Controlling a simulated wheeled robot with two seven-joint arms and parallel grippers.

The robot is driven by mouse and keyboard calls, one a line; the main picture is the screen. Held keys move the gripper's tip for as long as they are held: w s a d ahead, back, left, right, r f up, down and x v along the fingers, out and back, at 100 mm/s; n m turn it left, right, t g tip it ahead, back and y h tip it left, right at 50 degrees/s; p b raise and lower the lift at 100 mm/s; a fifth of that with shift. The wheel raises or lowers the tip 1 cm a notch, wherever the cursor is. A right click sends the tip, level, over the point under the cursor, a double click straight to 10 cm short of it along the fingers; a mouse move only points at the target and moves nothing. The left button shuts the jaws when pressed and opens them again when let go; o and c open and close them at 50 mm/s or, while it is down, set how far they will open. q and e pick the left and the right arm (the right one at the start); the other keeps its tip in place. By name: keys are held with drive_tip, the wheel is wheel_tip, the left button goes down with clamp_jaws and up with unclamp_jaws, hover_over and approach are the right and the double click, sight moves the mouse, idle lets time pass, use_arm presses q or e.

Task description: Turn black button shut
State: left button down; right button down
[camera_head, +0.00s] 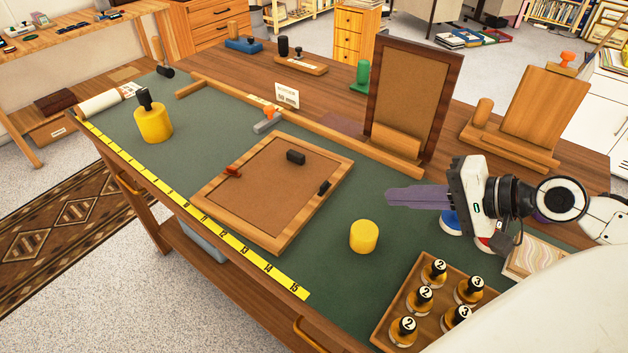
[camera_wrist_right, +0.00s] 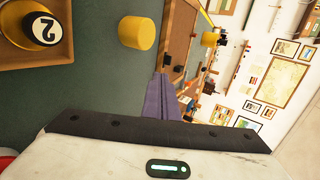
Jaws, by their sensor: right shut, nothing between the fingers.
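A wooden picture frame (camera_head: 222,205) lies flat on the green mat, with a brown backing board (camera_head: 270,190) inside it. A black button (camera_head: 296,156) shows on the board toward the frame's far side. Another black button (camera_head: 324,187) is at the right rail. A red button (camera_head: 232,172) is at the left rail. I cannot tell exactly how far each overlaps the board. My right gripper (camera_head: 390,197) is right of the frame, above the mat, with its purple fingers together and empty. The fingers also show in the wrist view (camera_wrist_right: 163,97), apart from the frame. My left gripper is out of view.
A yellow cylinder (camera_head: 364,237) stands between the frame and the tray (camera_head: 385,325) of numbered bottles. An upright frame (camera_head: 415,95) stands behind my right gripper. A wooden rail (camera_head: 320,131) and yellow ruler (camera_head: 190,210) border the work area.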

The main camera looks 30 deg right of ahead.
drive_tip(key=shift+s, duration=0.15)
drive_tip(key=shift+a, duration=0.1)
drive_tip(key=b, duration=0.5)
approach(325, 189)
drive_tip(key=f, duration=0.1)
drive_tip(key=w+f, duration=0.1)
drive_tip(key=f, duration=0.1)
drive_tip(key=shift+w+a, duration=0.1)
drive_tip(key=shift+a, duration=0.1)
drive_tip(key=shift+w+a+b, duration=0.2)
drive_tip(key=shift+w+b, duration=0.05)
drive_tip(key=shift+w, duration=0.2)
drive_tip(key=shift+w+a+b, duration=0.25)
drive_tip(key=shift+w, duration=0.2)
drive_tip(key=shift+w+a, duration=0.3)
drive_tip(key=shift+w, duration=0.3)
drive_tip(key=shift+w+a+b, duration=0.15)
drive_tip(key=shift+w+b, duration=0.05)
drive_tip(key=shift+b, duration=0.1)
drive_tip(key=shift+a+r, duration=0.1)
